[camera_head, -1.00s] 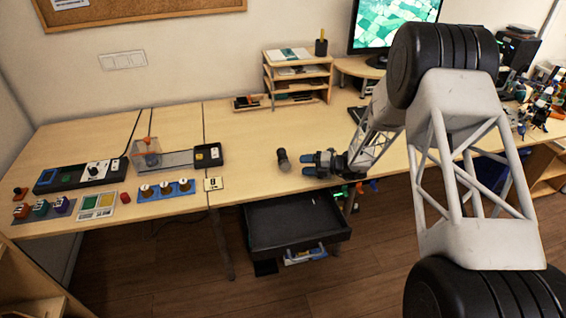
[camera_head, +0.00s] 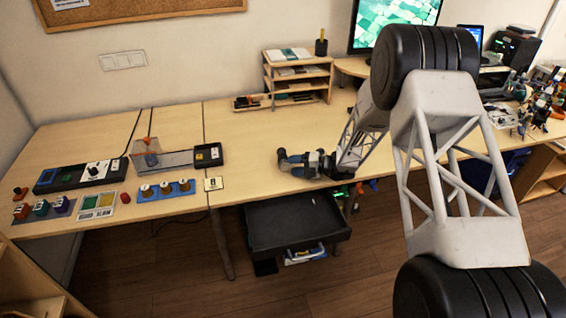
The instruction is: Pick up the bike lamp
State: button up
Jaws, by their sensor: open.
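The bike lamp (camera_head: 281,154), a small dark cylinder, stands on the wooden desk near its front edge, left of my arm. My gripper (camera_head: 286,163) has its blue-tipped fingers at the lamp, coming from the right and held low over the desk. The fingers are open and partly cover the lamp, so only a little of it shows. The lamp appears to be between the fingers, but I cannot tell whether they touch it.
A wooden shelf rack (camera_head: 298,78) stands at the back of the desk. A black open drawer (camera_head: 292,222) hangs below the front edge. Switch boxes and a blue knob panel (camera_head: 165,190) are at the left. The desk between them and the lamp is mostly clear.

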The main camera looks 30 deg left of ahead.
aim_at(289, 166)
jog(key=shift+x, duration=1.8)
jog(key=shift+s, duration=0.1)
jog(key=shift+d, duration=0.1)
jog(key=c, duration=0.7)
